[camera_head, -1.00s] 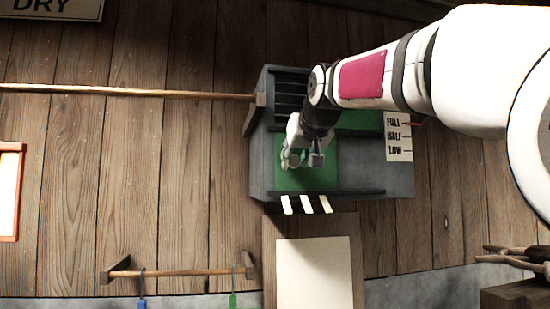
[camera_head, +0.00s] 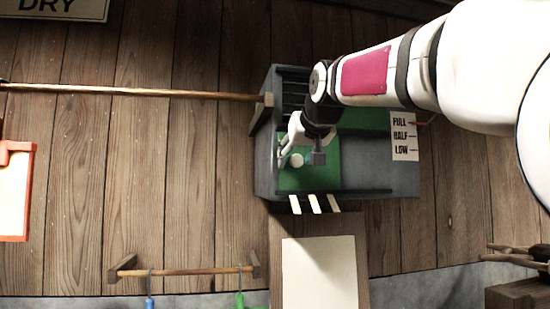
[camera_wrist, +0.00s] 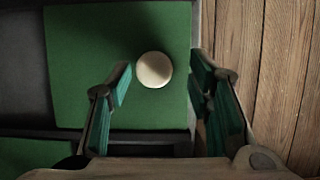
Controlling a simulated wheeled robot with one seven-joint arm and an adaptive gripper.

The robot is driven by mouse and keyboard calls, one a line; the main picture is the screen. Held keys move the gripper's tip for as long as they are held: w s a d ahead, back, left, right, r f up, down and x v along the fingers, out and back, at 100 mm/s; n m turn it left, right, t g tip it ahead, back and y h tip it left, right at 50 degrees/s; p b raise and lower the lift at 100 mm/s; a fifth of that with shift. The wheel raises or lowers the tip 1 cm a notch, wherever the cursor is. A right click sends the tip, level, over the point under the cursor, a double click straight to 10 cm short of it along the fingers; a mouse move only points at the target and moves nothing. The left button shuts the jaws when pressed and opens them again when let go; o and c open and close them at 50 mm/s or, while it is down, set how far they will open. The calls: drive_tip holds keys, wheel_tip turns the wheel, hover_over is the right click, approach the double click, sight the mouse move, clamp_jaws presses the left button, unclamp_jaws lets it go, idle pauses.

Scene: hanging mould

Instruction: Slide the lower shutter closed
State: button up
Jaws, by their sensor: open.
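The lower shutter (camera_head: 325,178) is a green panel at the left end of the lower track of a grey wall box (camera_head: 375,180). Bare grey surface lies to its right. A round cream knob (camera_wrist: 154,69) stands on the panel in the wrist view, and it also shows in the head view (camera_head: 297,160). My gripper (camera_wrist: 163,72) is open, its green-padded fingers apart on either side of the knob, the left finger nearer to it. I see no finger clearly touching the knob.
A second green panel (camera_head: 365,120) sits higher in the box, partly behind my arm. A FULL/HALF/LOW label (camera_head: 404,136) is at the box's right. A wooden rod (camera_head: 130,93) meets the box's left side. A cream panel (camera_head: 320,270) is below. Plank wall (camera_wrist: 285,80) lies beyond the box edge.

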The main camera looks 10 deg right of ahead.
drive_tip(key=v, duration=1.1)
drive_tip(key=shift+s, duration=0.3)
drive_tip(key=shift+r, duration=0.1)
drive_tip(key=s+f+g, duration=0.2)
drive_tip(key=s+f, duration=0.6)
drive_tip(key=f, duration=0.5)
drive_tip(key=s+f+g, duration=0.3)
drive_tip(key=s+f, duration=0.6)
drive_tip(key=f, duration=0.5)
drive_tip(key=s+f+g, duration=0.2)
drive_tip(key=s+f, duration=0.7)
drive_tip(key=f, duration=0.4)
drive_tip(key=shift+f+g, duration=0.35)
drive_tip(key=shift+g, duration=0.05)
